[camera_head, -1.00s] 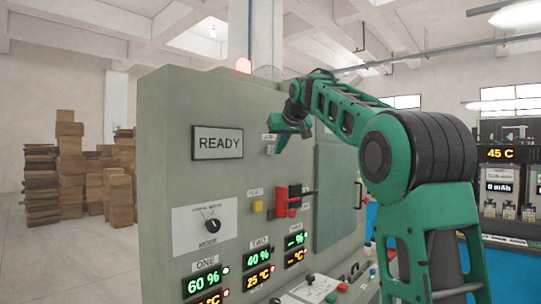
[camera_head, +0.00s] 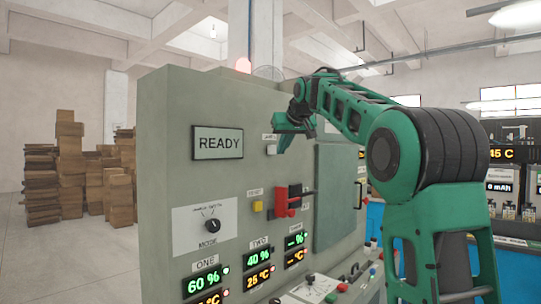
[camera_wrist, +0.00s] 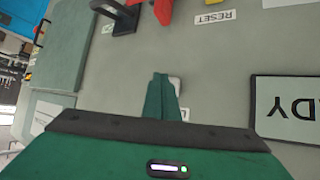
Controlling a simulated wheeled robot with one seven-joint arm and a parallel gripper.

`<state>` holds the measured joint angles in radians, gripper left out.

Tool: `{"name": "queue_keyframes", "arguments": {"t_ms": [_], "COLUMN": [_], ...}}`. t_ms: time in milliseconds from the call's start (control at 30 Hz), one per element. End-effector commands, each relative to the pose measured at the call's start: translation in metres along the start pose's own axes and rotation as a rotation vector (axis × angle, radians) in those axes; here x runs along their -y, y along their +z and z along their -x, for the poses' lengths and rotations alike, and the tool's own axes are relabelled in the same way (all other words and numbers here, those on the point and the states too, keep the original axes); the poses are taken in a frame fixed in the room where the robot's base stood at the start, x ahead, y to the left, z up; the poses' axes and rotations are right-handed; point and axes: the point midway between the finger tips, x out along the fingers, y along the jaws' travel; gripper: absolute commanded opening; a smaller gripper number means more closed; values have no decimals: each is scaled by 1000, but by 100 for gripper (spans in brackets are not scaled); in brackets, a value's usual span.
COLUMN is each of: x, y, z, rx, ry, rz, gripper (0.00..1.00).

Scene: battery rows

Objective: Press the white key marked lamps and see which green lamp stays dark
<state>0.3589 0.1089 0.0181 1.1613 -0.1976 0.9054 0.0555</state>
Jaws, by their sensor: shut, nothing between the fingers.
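My gripper (camera_head: 281,149) is shut and empty, close beside the key. In the wrist view the shut fingers (camera_wrist: 161,98) lie in front of the key (camera_wrist: 177,84) and hide most of it. I cannot tell whether they touch it. Small lamps stand beside the number displays ONE (camera_head: 203,281), TWO (camera_head: 258,257) and a third (camera_head: 295,241); some glow, but their colours are hard to tell.
A red handle (camera_head: 281,200) juts out below the key, beside a yellow RESET button (camera_head: 257,206). The MODE dial (camera_head: 212,226) is lower left. A shelf with several buttons (camera_head: 325,285) projects at the bottom. Stacked boxes (camera_head: 70,165) stand far left.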

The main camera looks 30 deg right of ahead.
Motion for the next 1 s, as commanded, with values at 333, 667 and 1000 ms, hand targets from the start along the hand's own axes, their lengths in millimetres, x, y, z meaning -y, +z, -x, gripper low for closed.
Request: {"name": "queue_keyframes", "arguments": {"t_ms": [333,667,1000], "x": [-5,-19,-26], "y": [4,19,26], "z": [6,26,35], "rx": [1,0,0], "ry": [1,2,0], "rz": [-1,0,-1], "gripper": [0,0,0]}}
